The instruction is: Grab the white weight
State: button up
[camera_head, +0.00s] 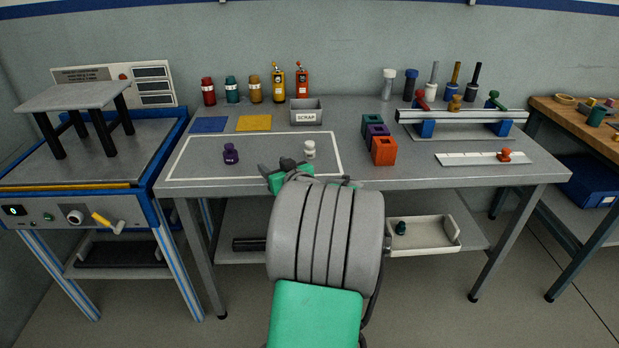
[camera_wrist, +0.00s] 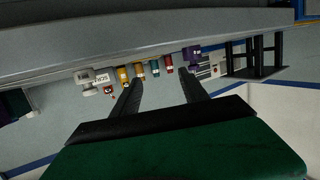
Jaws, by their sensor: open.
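The white weight (camera_head: 309,149) stands upright on the grey table inside a white-outlined area, near its right side. In the wrist view, which is turned upside down, the white weight (camera_wrist: 86,77) shows left of both fingers. My gripper (camera_head: 277,167) is at the front edge of the outlined area, in front and to the left of the white weight. In the wrist view its two dark fingers (camera_wrist: 160,79) are spread wide with nothing between them. My forearm hides part of the table's front edge.
A purple weight (camera_head: 231,154) stands to the left in the outlined area. Behind are a scrap bin (camera_head: 306,112), a yellow mat (camera_head: 254,123) and a blue mat (camera_head: 209,125). Coloured blocks (camera_head: 384,150) stand to the right. The table around the white weight is clear.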

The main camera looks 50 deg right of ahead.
aim_at(311, 146)
jog(key=s+d+m+h, duration=0.1)
jog(key=s+d, duration=0.1)
jog(key=d, duration=0.1)
jog(key=s+d+f+m+h+b, duration=0.1)
jog(key=s+d+h, duration=0.1)
jog(key=s+d, duration=0.1)
jog(key=s+d+h, duration=0.1)
jog(key=s+d, duration=0.1)
jog(key=d, duration=0.2)
jog(key=shift+s+d+f+m+h, duration=0.15)
jog(key=shift+s+d+m+h, duration=0.15)
jog(key=shift+s+m, duration=0.1)
jog(key=shift+t, duration=0.3)
jog(key=x, duration=0.7)
jog(key=shift+w+r, duration=0.2)
jog(key=shift+r, duration=0.15)
jog(key=shift+c, duration=0.4)
grip_shut()
